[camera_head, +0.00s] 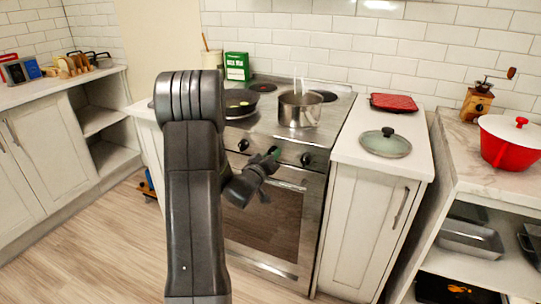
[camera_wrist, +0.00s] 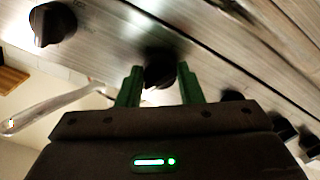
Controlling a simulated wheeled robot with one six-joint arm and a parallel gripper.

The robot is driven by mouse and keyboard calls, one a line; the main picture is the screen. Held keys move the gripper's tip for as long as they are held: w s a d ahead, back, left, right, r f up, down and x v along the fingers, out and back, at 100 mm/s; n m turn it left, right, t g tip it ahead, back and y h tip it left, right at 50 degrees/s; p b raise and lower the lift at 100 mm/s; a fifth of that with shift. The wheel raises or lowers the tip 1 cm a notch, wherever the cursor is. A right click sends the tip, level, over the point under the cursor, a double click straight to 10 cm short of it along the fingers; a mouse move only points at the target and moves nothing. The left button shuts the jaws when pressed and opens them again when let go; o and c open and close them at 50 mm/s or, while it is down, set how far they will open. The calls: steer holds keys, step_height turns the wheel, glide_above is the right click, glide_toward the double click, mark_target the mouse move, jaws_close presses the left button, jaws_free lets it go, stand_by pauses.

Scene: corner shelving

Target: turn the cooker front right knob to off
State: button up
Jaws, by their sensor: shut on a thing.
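The cooker (camera_head: 270,210) has a row of dark knobs on its steel front panel. My gripper (camera_head: 274,154) reaches this panel from the front. In the wrist view its green fingers (camera_wrist: 159,85) stand on either side of one black knob (camera_wrist: 160,70) and are shut on it. Another black knob (camera_wrist: 52,23) sits apart at the upper left of the wrist view; the rightmost knob (camera_head: 306,159) is free in the head view. Which way the held knob points is hidden between the fingers. I cannot tell from its markings which burner it serves.
A steel pot (camera_head: 300,109) and a dark pan (camera_head: 240,104) stand on the hob. A glass lid (camera_head: 385,143) and a red tray (camera_head: 394,102) lie on the right counter. A red pot (camera_head: 510,145) stands farther right. The floor at left is clear.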

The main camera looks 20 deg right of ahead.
steer(key=n+p, duration=0.1)
steer(key=n, duration=0.4)
stand_by(0.6)
steer(key=o, duration=1)
steer(key=v, duration=1.4)
steer(key=shift+w, duration=0.1)
